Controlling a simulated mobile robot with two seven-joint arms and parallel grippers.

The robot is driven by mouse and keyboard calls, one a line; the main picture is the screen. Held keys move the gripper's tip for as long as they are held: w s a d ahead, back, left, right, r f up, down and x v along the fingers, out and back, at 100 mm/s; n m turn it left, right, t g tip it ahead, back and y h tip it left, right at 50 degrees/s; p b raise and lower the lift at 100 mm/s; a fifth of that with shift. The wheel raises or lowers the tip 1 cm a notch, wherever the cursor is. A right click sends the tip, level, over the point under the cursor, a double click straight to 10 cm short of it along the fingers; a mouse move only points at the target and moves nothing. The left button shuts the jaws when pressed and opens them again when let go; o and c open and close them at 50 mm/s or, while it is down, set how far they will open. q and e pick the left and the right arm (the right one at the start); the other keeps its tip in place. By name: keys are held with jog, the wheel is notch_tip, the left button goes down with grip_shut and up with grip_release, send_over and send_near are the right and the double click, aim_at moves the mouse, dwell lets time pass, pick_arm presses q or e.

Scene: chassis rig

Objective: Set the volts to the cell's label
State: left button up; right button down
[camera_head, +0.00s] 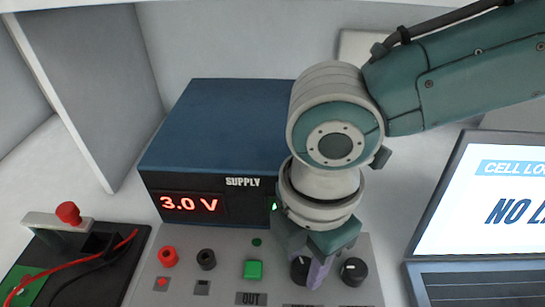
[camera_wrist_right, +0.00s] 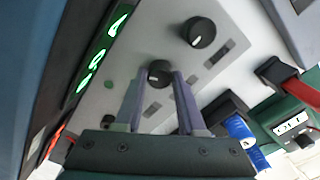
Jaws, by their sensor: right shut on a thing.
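The blue supply (camera_head: 225,125) shows "3.0 V" in red on its display (camera_head: 190,203). A green readout (camera_wrist_right: 103,55) shows beside it in the right wrist view. Two black knobs sit on the grey front panel. My right gripper (camera_head: 318,272) is shut on the left knob (camera_head: 299,268), which also shows between the fingertips in the right wrist view (camera_wrist_right: 159,72). The right knob (camera_head: 353,271) is free. A blue cylinder (camera_wrist_right: 238,130), likely the cell, lies in a dark holder in the right wrist view; its label is not readable. My left gripper is not in view.
A green button (camera_head: 253,270) above "OUT", a red terminal (camera_head: 168,256) and a black terminal (camera_head: 206,259) are on the panel. A dark fixture (camera_head: 95,265) with red and black wires stands at left. A screen (camera_head: 490,205) reading "CELL LO..." stands at right.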

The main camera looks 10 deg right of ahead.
jog(key=shift+r+m+p, duration=0.2)
jog(key=shift+m+p, duration=0.65)
jog(key=shift+m, duration=0.15)
jog(key=m+p, duration=0.2)
jog(key=m, duration=0.1)
jog(key=shift+s, duration=0.1)
jog(key=m+p, duration=0.2)
jog(key=m, duration=0.1)
jog(key=shift+m, duration=0.4)
jog(key=shift+f+m+p, duration=0.1)
jog(key=shift+m+p, duration=0.5)
jog(key=shift+m, duration=0.7)
jog(key=c, duration=0.5)
grip_release()
jog(key=shift+f, duration=0.1)
